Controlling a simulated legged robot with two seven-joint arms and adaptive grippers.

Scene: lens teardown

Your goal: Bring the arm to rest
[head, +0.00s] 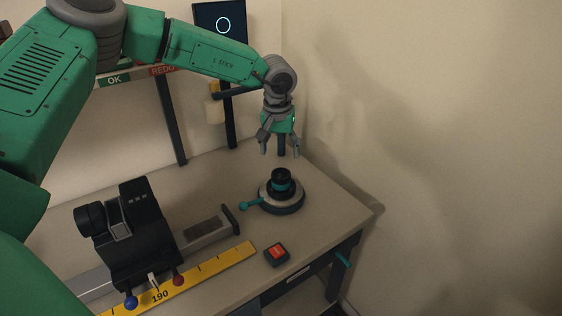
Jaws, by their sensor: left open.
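My left arm comes in from the left in the head view, green with grey joints. My left gripper (280,150) hangs at its end with the fingers pointing down. It is open, with no object seen between its fingers. It is above and apart from a round grey fixture (281,205) that has a teal lever. My right gripper is not in view.
A black device (140,225) sits on a rail at the left, beside a yellow ruler (215,270). A red button box (276,254) lies near the table's (335,212) front edge. A dark screen (222,22) stands behind the arm. A bare wall is at right.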

